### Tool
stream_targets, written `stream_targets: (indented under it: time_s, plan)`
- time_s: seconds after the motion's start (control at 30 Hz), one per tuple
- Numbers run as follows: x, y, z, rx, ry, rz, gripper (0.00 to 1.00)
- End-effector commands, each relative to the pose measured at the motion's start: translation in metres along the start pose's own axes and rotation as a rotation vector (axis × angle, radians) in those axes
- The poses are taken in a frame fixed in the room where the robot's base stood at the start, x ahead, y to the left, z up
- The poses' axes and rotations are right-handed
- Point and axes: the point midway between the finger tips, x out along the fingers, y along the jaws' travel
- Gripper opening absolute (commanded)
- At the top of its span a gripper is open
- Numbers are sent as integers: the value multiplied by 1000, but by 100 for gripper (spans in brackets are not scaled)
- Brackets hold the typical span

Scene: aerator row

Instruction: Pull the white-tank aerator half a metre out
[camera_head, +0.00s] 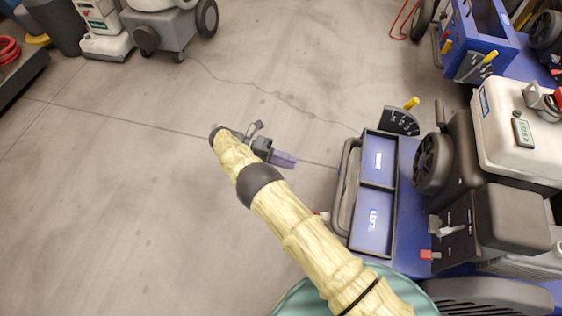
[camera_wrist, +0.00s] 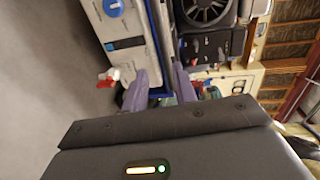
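The white-tank aerator stands at the right in the head view, with a white tank (camera_head: 497,120), a black engine, and a blue deck holding two open trays (camera_head: 376,160). A grey bar (camera_head: 345,190) runs along the deck's near-left side. A lever quadrant with a yellow knob (camera_head: 411,103) stands at the deck's far end. My gripper (camera_head: 283,158) hangs left of the deck, apart from the bar in the head view. In the wrist view its two fingers (camera_wrist: 160,88) are spread with nothing clearly held; the aerator's blue and black parts show beyond them.
Another blue machine (camera_head: 482,45) stands behind at the upper right. A grey wheeled machine (camera_head: 163,30) and a dark bin (camera_head: 52,25) are at the upper left. A dark platform (camera_head: 20,75) with a red coil lies at the left edge. The concrete floor (camera_head: 110,190) at left is clear.

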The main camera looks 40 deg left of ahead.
Motion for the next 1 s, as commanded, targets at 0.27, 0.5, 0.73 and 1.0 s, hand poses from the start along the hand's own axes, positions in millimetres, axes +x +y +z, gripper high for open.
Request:
stream_targets:
  time_s: [0.27, 0.5, 0.73, 1.0]
  plan:
    - [-11, 2, 0, 6, -4, 7, 28]
    - [-17, -1, -1, 5, -4, 15, 28]
    - [-17, -2, -1, 4, -3, 15, 28]
    - [4, -27, 20, 87, 57, 72, 29]
